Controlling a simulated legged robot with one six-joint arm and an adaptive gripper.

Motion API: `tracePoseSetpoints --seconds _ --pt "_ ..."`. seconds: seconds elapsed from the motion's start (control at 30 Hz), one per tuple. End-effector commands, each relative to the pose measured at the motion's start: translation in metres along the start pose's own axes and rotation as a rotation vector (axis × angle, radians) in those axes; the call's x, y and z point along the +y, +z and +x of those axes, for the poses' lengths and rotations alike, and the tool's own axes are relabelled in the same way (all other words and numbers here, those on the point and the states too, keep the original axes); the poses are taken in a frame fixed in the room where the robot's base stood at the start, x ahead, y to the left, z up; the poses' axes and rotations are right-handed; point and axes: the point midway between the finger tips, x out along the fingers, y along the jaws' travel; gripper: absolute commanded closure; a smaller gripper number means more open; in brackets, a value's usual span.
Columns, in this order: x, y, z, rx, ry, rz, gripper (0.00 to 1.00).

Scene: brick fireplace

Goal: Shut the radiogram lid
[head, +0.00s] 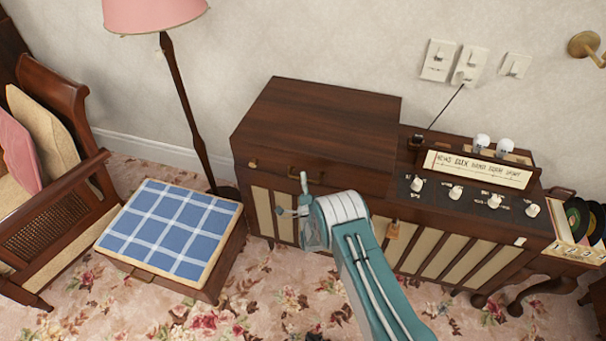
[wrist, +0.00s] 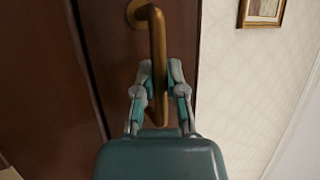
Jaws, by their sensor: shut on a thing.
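The radiogram (head: 470,248) is a dark wooden cabinet against the wall with cream slatted front panels. Its lid (head: 320,115) is the large brown wooden top on the left half, lying roughly level above the lower dial section. I cannot tell whether a gap is left under its front edge. A brass bar handle (head: 318,181) is on the front face; it shows large in the wrist view (wrist: 157,40). My gripper (head: 292,197) is at that handle. In the wrist view its fingers (wrist: 160,88) are shut on the bar, one on each side.
A stool with a blue checked cushion (head: 172,228) stands left of the radiogram, near a pink floor lamp (head: 180,95) and a wooden armchair (head: 62,215). Records (head: 580,220) stand at the right end. Patterned carpet (head: 270,305) lies open in front.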

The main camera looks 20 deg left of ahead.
Motion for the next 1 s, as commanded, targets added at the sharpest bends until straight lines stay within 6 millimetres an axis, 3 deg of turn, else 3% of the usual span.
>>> tracePoseSetpoints --seconds 0.3,0.63,0.67,0.7,0.73,1.0 --pt "0.015 0.003 -0.005 -0.006 -0.010 -0.009 1.00" --pt "0.017 0.003 -0.007 -0.006 -0.002 -0.010 1.00" --pt "0.017 0.003 -0.007 -0.006 -0.002 -0.010 0.75" --pt "0.017 0.003 -0.007 -0.006 -0.002 -0.010 0.58" --pt "0.017 0.003 -0.007 -0.006 -0.002 -0.010 0.49" --pt "0.014 0.002 -0.004 -0.003 -0.011 -0.009 0.49"
